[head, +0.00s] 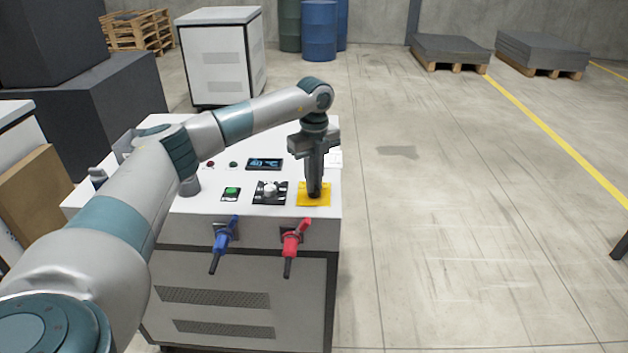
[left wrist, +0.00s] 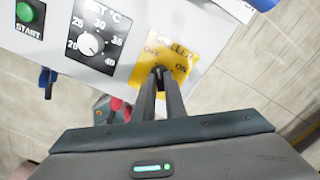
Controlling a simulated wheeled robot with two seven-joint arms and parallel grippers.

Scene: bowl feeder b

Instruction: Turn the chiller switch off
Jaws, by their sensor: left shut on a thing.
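The chiller switch sits on a yellow plate (head: 325,203) at the right end of the white machine's top. In the left wrist view the yellow plate (left wrist: 181,52) carries partly hidden lettering with OFF on the left and ON on the right. My left gripper (head: 314,195) points down over the plate. In the left wrist view its fingers (left wrist: 160,75) are close together on the small dark switch lever, which they mostly hide. I cannot tell which way the lever leans. My right gripper is not in view.
Left of the plate are a temperature dial (head: 270,189) and a green START button (head: 231,192). A display (head: 264,164) is behind them. A blue handle (head: 224,236) and a red handle (head: 295,238) stick out from the front.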

